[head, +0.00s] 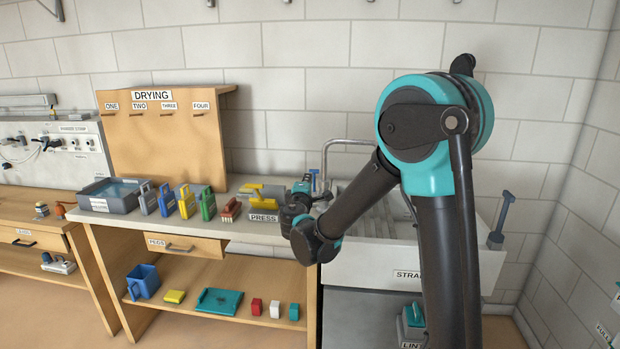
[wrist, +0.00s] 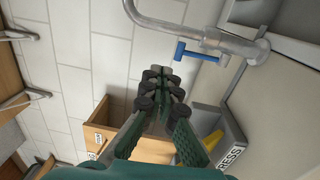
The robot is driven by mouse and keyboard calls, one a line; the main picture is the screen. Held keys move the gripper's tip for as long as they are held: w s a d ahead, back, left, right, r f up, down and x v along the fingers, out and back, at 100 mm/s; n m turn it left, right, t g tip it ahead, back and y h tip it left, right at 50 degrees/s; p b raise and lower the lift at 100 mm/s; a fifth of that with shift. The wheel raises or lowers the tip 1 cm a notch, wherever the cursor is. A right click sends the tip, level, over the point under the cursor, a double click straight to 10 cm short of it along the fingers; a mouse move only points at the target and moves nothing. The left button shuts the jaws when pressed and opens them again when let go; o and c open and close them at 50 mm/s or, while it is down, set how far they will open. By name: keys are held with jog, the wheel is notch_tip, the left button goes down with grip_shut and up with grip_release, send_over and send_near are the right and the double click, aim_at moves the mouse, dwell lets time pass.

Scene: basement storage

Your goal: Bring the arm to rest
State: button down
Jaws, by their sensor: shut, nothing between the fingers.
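My gripper (head: 303,188) is in front of the wall between the press and the sink, at the end of my folded arm. In the wrist view its green fingers (wrist: 160,82) are drawn together with nothing held between them. In the head view the fingers are small and partly merged with the dark wrist. My arm rises on the right, bends down to a low elbow, and turns up to the gripper. It hides part of the sink.
The sink (head: 462,262) with its metal tap (head: 345,143) stands close beside my gripper. Open wall lies above.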

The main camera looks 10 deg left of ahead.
jog(key=s+d+f+m+g+h, duration=0.2)
jog(key=s+d+f+m+g, duration=0.15)
jog(key=d, duration=0.55)
jog(key=s+d+f+m+g+h, duration=0.1)
jog(key=s+d+f+m+g, duration=0.2)
jog(key=d, duration=0.6)
jog(key=s+d+f+m+g+h, duration=0.1)
jog(key=s+d+f+m+h, duration=0.1)
jog(key=s+d+f+m, duration=0.45)
jog(key=s+d+f+m+g+y, duration=0.2)
jog(key=s+f, duration=0.3)
jog(key=s, duration=0.5)
jog(key=s+d+f+m+g+y, duration=0.2)
jog(key=s+f+g, duration=0.3)
jog(key=s, duration=0.6)
jog(key=shift+d+f+m+y, duration=0.15)
jog(key=shift+d+m+y, duration=0.2)
jog(key=shift+y, duration=0.45)
jog(key=shift+d, duration=0.1)
